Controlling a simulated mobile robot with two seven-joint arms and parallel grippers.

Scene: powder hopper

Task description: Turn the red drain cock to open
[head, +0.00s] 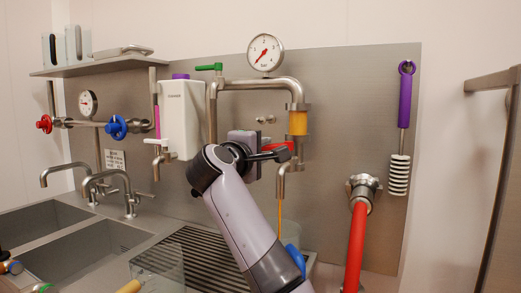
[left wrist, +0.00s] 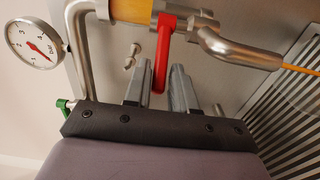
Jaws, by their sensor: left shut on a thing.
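The red drain cock (head: 279,145) sits on the steel pipe below the amber sight glass (head: 298,122). In the left wrist view its red lever (left wrist: 163,52) reaches down from the valve, with its end between my fingers. My left gripper (left wrist: 158,82) is shut on this lever; its jaw tips flank the lever end. In the head view my left gripper (head: 272,154) is at the cock, and my wrist hides part of it. A thin amber stream (head: 280,215) runs down from the spout (head: 282,182). My right gripper is not in view.
A pressure gauge (head: 265,52) and green-handled valve (head: 209,67) are above. A red hose (head: 356,245) and purple-handled brush (head: 404,100) are to the right. The sinks (head: 90,250) and slatted drain grid (head: 185,255) lie below. A white dispenser (head: 181,118) is left of my gripper.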

